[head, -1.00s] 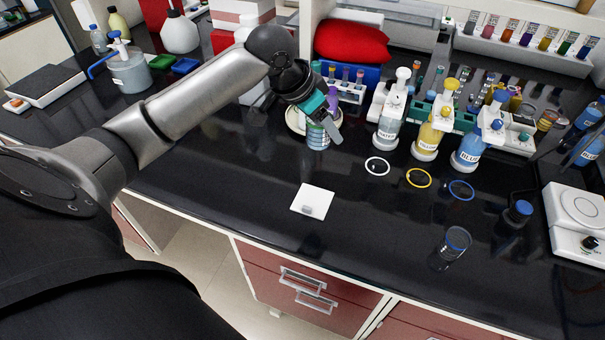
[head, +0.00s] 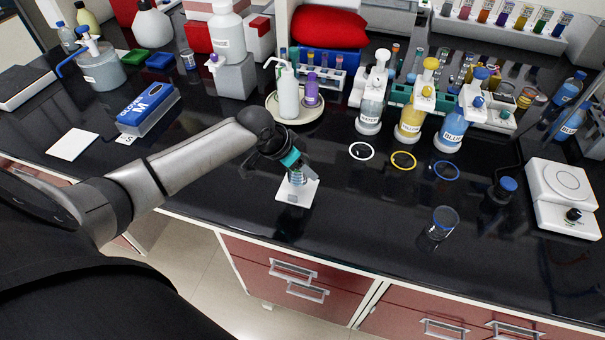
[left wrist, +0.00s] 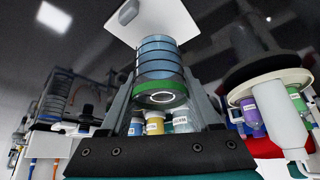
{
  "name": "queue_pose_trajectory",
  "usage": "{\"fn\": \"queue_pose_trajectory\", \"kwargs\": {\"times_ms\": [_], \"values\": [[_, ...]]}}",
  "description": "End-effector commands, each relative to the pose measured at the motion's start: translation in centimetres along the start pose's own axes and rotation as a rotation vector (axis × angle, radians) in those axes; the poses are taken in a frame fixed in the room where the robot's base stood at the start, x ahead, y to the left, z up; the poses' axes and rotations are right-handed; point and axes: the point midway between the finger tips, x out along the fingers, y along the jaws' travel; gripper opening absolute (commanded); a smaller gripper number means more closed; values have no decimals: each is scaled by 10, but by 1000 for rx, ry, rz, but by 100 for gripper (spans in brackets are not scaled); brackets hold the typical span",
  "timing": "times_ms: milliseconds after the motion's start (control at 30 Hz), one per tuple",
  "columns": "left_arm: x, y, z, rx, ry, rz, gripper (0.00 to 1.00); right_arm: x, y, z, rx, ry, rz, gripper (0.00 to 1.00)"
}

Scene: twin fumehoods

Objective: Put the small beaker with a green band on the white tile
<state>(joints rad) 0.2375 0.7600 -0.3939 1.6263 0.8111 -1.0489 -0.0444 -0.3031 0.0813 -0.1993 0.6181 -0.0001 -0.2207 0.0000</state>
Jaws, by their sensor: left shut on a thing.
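My left gripper (head: 295,170) is shut on the small beaker (head: 297,179), over the white tile (head: 309,190) near the front of the black bench. The tile also shows in the left wrist view (left wrist: 150,22), just beyond the beaker's far end. I cannot tell whether the beaker touches it. My right gripper is not in view.
A round cream plate (head: 273,107) with a wash bottle (head: 288,92) stands behind the tile. White (head: 361,151), yellow (head: 403,161) and blue (head: 446,170) rings lie to the right. A blue-rimmed beaker (head: 441,222) stands at front right. Bench around the tile is clear.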

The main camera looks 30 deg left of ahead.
Motion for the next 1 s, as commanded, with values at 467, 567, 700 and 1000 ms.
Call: {"fn": "queue_pose_trajectory", "kwargs": {"times_ms": [467, 567, 700, 1000], "values": [[25, 0, 14, -1, 0, 0, 0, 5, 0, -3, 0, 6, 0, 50], [27, 0, 15, -1, 0, 0, 0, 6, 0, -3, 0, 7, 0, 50], [27, 0, 16, -1, -1, 0, 75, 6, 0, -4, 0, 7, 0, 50], [27, 0, 16, -1, -1, 1, 93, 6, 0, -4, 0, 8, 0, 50]]}}
